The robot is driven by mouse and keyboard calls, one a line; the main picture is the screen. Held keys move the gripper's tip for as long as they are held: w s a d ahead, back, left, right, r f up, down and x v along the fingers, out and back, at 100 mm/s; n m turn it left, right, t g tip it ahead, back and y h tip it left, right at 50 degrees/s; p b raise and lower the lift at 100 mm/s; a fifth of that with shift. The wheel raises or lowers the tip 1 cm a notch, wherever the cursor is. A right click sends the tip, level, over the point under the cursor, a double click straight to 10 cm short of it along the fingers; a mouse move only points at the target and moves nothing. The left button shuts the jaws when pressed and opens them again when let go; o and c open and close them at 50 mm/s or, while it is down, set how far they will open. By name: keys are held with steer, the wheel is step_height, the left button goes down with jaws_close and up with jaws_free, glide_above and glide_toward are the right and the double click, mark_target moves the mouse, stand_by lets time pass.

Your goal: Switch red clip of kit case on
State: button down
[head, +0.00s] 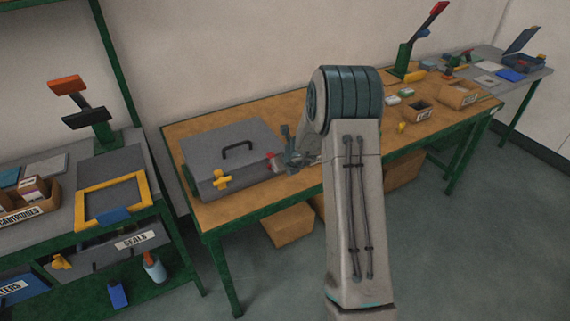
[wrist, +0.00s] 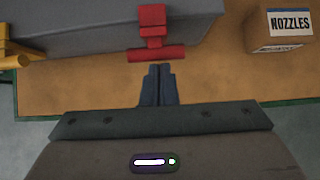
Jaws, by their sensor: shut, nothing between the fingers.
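The grey kit case (head: 230,150) stands on the wooden workbench with a dark handle on its lid and a yellow clip (head: 222,181) on its front. The red clip (head: 272,160) is at the case's right side, close to my gripper (head: 291,160). In the wrist view the red clip (wrist: 154,30) juts from the grey case (wrist: 90,28), ending in a red crossbar. My gripper (wrist: 158,70) is shut and empty, its fingertips just short of the crossbar. Whether they touch it is unclear.
A box labelled NOZZLES (wrist: 290,28) stands on the bench (head: 300,105) to the right in the wrist view. Small bins (head: 458,93) stand farther along the bench. A green rack with a yellow frame (head: 113,195) is at the left.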

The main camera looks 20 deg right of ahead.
steer(key=shift+r, duration=0.15)
steer(key=shift+r+p, duration=0.55)
steer(key=shift+r, duration=0.15)
steer(key=p+v, duration=0.5)
steer(key=v, duration=0.5)
steer(key=shift+w, duration=0.2)
steer(key=shift+r, duration=0.1)
